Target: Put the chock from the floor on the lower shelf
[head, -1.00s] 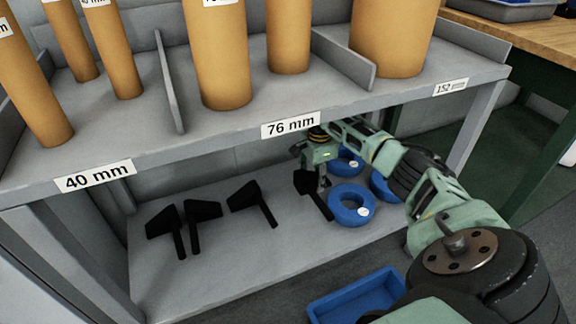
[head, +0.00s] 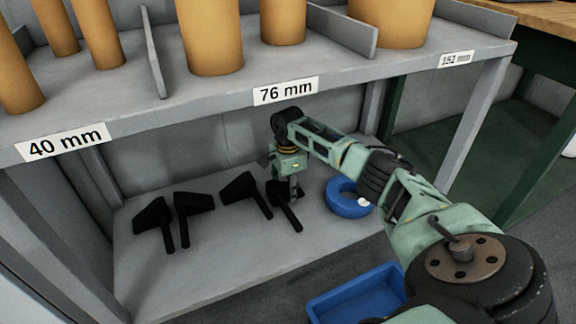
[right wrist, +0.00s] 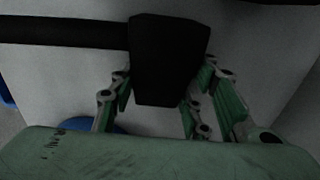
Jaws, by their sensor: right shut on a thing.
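The black chock (head: 279,196) with its long handle is in my right gripper (head: 291,184), inside the lower bay. It is at or just above the lower shelf (head: 215,260); I cannot tell if it touches. In the right wrist view the chock's block (right wrist: 168,62) sits between the fingers of my right gripper (right wrist: 163,88), its handle pointing left. Several similar black chocks lie to its left on the shelf: one at the far left (head: 152,214), one beside it (head: 193,203), and one close to the held chock (head: 238,187). My left gripper is not in view.
A blue ring (head: 345,199) lies on the shelf right of the held chock. A blue tray (head: 318,305) is on the floor in front. The upper shelf (head: 200,108) with brown tubes overhangs the bay. The shelf's front left is clear.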

